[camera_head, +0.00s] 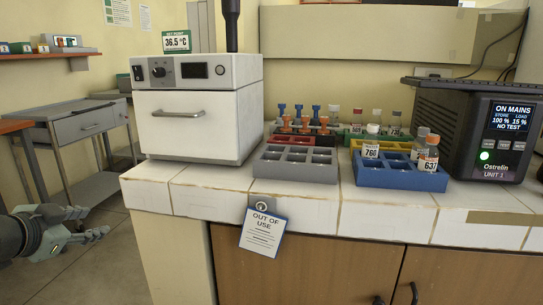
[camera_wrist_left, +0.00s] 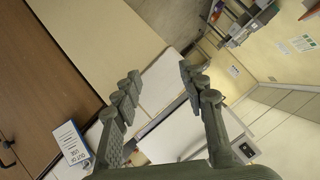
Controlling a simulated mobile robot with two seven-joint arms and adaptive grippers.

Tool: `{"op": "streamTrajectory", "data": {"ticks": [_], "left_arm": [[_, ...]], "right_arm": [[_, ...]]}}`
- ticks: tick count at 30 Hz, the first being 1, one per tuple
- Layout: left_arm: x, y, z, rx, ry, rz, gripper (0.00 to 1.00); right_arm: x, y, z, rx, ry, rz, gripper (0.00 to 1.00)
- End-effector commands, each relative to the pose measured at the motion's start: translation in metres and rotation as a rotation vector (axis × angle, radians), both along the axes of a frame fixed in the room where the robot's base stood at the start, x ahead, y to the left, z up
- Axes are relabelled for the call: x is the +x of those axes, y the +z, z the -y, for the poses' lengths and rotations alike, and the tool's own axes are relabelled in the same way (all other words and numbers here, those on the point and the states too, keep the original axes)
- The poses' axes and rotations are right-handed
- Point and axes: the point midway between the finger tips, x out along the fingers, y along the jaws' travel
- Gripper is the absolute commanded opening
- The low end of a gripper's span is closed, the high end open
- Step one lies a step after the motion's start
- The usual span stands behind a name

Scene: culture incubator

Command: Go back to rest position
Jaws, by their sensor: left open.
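My left gripper (camera_head: 88,224) comes in at the lower left of the head view, out over the floor and to the left of the counter. Its two fingers are apart with nothing between them. In the left wrist view the left gripper (camera_wrist_left: 155,85) also shows open and empty, with the counter's side behind it. My right gripper is in neither view.
A white incubator (camera_head: 195,130) stands on the tiled counter (camera_head: 300,205). Grey rack (camera_head: 295,168), blue rack (camera_head: 400,178) with bottles, and a black power unit (camera_head: 480,125) sit rightward. An out-of-use tag (camera_head: 264,232) hangs in front. A grey side table (camera_head: 75,125) stands left.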

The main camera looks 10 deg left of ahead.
Motion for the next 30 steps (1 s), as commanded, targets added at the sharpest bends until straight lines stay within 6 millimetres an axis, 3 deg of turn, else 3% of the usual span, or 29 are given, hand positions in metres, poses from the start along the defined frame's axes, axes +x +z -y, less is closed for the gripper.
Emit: {"op": "streamTrajectory", "data": {"ticks": [1,6,12,15,18,21,30], "left_arm": [[-0.006,-0.041,0.004,-0.044,0.032,-0.069,0.42],[-0.041,-0.165,0.028,-0.147,0.143,-0.279,0.42],[-0.113,-0.288,0.082,-0.224,0.255,-0.513,0.42],[-0.151,-0.332,0.114,-0.247,0.297,-0.611,0.42],[-0.183,-0.360,0.141,-0.258,0.326,-0.680,0.42],[-0.203,-0.376,0.159,-0.263,0.345,-0.724,0.42],[-0.215,-0.385,0.169,-0.264,0.356,-0.747,0.42]], "right_arm": [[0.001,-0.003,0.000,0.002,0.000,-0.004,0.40],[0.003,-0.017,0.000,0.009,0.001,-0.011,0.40],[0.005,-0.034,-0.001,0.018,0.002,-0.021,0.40],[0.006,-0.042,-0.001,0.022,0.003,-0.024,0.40],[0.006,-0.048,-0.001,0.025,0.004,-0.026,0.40],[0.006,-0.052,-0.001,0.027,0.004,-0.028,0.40],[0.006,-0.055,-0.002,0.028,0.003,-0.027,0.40]]}}
